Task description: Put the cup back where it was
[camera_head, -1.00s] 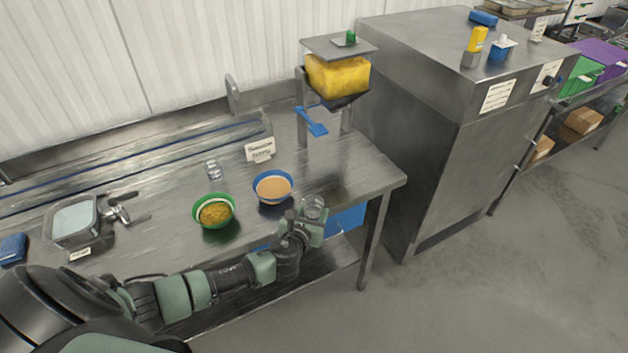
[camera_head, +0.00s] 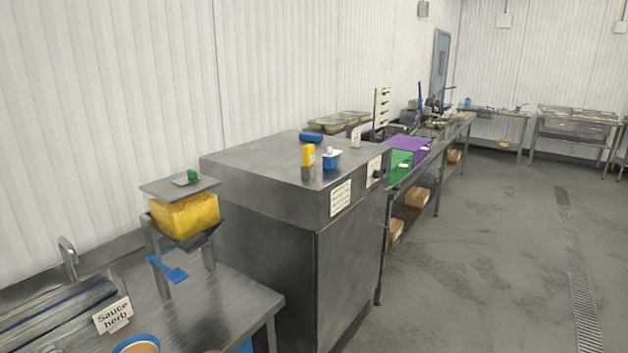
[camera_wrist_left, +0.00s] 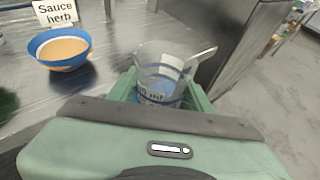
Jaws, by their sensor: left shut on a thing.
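A clear measuring cup (camera_wrist_left: 160,66) with printed markings and a handle pointing right is in the left wrist view. My left gripper (camera_wrist_left: 162,92) is shut on it, with one green finger on each side. The cup looks roughly upright and empty, in front of the table's edge. The fingers partly hide its lower part. Neither the cup nor my left gripper can be made out in the head view. My right gripper is not in view.
A blue bowl (camera_wrist_left: 74,64) of orange sauce stands by the "Sauce herb" sign (camera_head: 113,316) on the steel table (camera_head: 235,300). A dispenser with yellow contents (camera_head: 185,217) stands behind. A large steel cabinet (camera_head: 265,245) is to the right, with open floor beyond.

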